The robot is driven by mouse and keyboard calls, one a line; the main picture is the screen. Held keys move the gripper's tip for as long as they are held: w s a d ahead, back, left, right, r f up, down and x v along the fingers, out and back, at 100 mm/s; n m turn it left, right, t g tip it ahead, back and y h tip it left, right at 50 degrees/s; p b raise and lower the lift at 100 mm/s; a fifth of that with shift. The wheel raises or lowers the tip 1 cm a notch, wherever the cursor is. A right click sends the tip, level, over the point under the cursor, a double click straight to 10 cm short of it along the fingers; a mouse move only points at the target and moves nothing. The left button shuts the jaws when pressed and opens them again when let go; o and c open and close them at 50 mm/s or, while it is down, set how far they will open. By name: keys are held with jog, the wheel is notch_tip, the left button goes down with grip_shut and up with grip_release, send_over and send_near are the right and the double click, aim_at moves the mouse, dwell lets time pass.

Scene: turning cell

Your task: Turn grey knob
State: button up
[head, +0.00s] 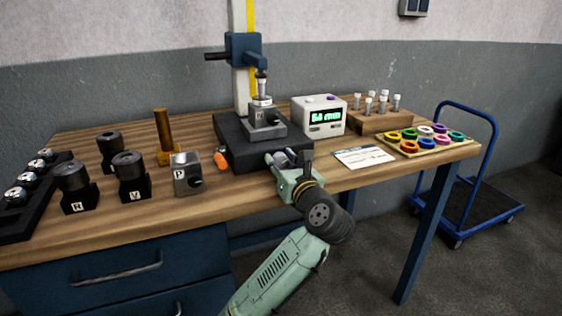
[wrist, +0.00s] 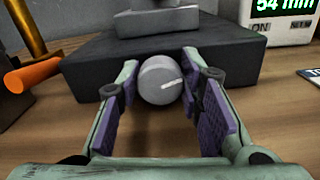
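The grey knob (wrist: 161,81) is a round grey dial with a white pointer line, on the front face of a dark block (wrist: 240,72). The line points to the right and slightly up. My gripper (wrist: 158,105) is open, with purple-padded fingers to the left and right of the knob. The left finger looks very close to the knob's edge; I cannot tell whether it touches. In the head view my gripper (head: 294,164) is at the front of the dark block (head: 235,152) and partly hides the knob.
A white readout box (head: 319,116) showing green digits stands right of the block. An orange handle (head: 221,161) and a metal block marked P (head: 187,181) are to the left. A white card (head: 364,155) and a tray of coloured rings (head: 457,148) lie to the right.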

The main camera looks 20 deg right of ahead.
jog(key=c, duration=0.6)
jog(key=shift+n, duration=0.4)
jog(key=n, duration=0.5)
jog(key=shift+n, duration=0.3)
jog(key=n, duration=0.6)
jog(key=shift+a, duration=0.1)
jog(key=o, duration=1.1)
jog(key=shift+b, duration=0.3)
